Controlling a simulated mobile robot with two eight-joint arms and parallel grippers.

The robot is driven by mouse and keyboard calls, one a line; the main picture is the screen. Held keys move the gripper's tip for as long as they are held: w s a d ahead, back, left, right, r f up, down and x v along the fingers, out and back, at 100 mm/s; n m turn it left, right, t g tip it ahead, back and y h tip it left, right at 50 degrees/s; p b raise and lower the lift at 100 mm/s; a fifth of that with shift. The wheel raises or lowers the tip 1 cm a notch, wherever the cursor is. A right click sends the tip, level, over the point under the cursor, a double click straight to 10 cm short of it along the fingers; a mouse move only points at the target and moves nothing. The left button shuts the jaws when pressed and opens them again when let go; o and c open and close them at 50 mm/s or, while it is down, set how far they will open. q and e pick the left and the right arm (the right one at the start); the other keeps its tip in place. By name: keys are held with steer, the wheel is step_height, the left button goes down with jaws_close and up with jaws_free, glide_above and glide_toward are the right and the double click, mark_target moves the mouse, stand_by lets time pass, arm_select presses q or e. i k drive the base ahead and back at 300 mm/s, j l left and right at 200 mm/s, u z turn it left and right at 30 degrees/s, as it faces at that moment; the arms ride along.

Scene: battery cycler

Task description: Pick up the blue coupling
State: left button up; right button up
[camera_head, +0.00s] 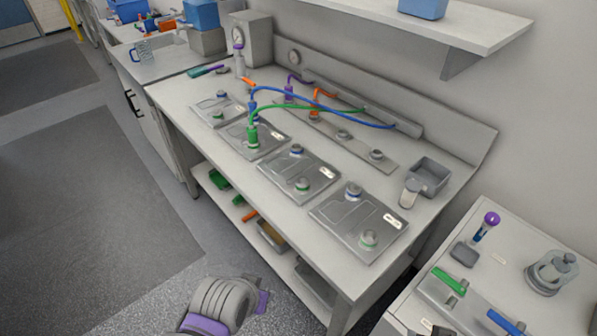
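A blue hose (330,103) arches over the long bench. Its left end runs down to a small blue coupling (253,106) standing upright over the second plate from the left, close behind a green coupling (253,136). I cannot tell exactly what the blue coupling is seated on. A grey ribbed part of my arm with purple pieces shows at the bottom, left of centre, over the floor and apart from the bench. I see no gripper fingers of either arm.
Flat grey plates (360,222) with blue- and green-ringed ports line the bench. A green hose (310,107) crosses below the blue one. A grey bin (428,177) and a pale jar (411,192) stand at the bench's right. A shelf (480,30) overhangs the back. A side table (500,215) holds tools.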

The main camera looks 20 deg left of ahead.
mark_target(252, 103)
steer(key=i+j+z, duration=0.15)
steer(key=j, duration=0.25)
steer(key=i+j+z, duration=0.1)
steer(key=j, duration=0.3)
steer(key=i+j+z, duration=0.15)
steer(key=j, duration=0.25)
steer(key=j+z, duration=0.15)
steer(key=j, duration=0.3)
steer(key=i, duration=0.05)
